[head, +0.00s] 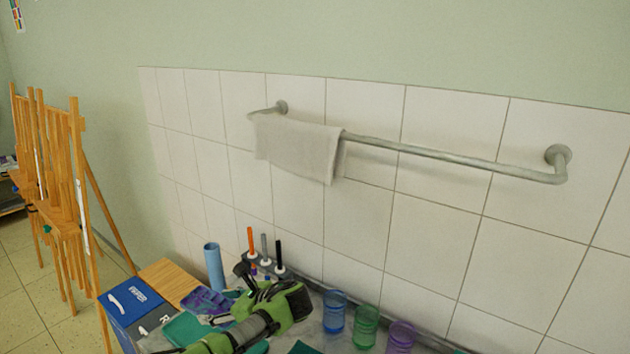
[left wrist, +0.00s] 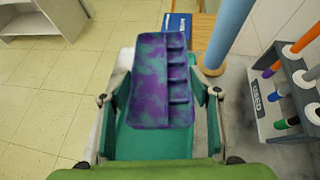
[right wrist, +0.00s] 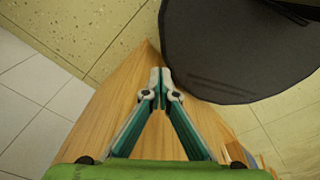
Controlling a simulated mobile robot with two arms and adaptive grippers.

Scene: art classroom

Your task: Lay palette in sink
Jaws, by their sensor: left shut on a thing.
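The palette (head: 203,299) is a flat purple and teal piece with small compartments along one side. In the left wrist view the palette (left wrist: 155,85) lies between the fingers of my left gripper (left wrist: 160,100), which is shut on it. In the head view my left gripper (head: 222,315) holds it above the counter at the bottom of the picture. My right gripper (right wrist: 161,75) shows only in the right wrist view; its fingertips are together and nothing shows between them. I cannot make out the sink in any view.
Near the palette stand a blue tube (head: 214,268), a marker holder (head: 263,270) and a blue box (head: 128,301). Blue (head: 335,312), green (head: 366,327) and purple (head: 401,338) cups line the wall. A towel (head: 298,148) hangs on a rail. Wooden easels (head: 62,170) stand left.

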